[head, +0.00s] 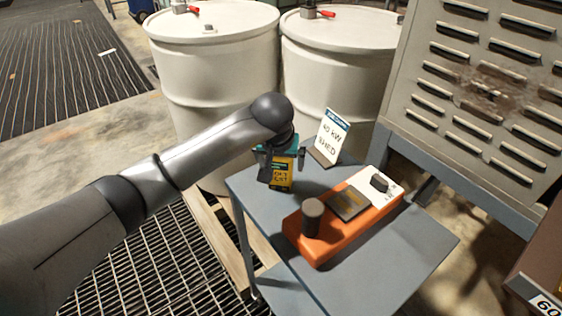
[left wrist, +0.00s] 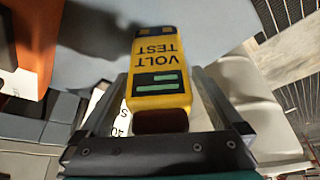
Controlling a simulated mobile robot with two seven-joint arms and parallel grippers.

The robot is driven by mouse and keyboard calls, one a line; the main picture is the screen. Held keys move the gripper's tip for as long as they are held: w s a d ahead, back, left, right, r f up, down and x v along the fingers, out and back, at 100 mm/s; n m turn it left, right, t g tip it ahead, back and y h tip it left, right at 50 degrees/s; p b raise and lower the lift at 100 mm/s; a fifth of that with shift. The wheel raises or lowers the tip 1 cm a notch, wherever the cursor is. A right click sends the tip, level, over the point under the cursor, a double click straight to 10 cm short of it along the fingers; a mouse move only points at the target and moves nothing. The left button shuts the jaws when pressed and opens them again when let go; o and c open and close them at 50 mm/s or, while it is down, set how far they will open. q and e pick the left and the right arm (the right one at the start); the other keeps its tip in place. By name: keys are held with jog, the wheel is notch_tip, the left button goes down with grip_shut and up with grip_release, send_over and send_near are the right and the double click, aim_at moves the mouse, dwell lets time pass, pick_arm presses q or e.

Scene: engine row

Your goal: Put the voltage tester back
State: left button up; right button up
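The voltage tester (head: 281,174) is a yellow block with a dark lower end and the words "VOLT TEST". It stands upright at the left side of the grey cart top (head: 312,180). My left gripper (head: 284,165) is above it with a finger on either side. In the left wrist view the tester (left wrist: 160,70) lies between the two fingers, and narrow gaps show beside it. The gripper looks open around the tester. Whether the tester's foot touches the cart is hard to tell. My right gripper is not in view.
An orange unit (head: 345,228) with a dark cylinder, a dark plate and a black knob covers the middle of the cart. A white sign (head: 332,136) reading "40 kW SHED" stands behind. White drums (head: 215,80) and a louvred cabinet (head: 480,110) border the cart.

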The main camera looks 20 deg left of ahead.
pick_arm(q)
jog(key=shift+r, duration=0.1)
jog(key=shift+r, duration=0.3)
jog(key=p+v, duration=0.2)
jog(key=v, duration=0.9)
jog(key=shift+s+r, duration=0.2)
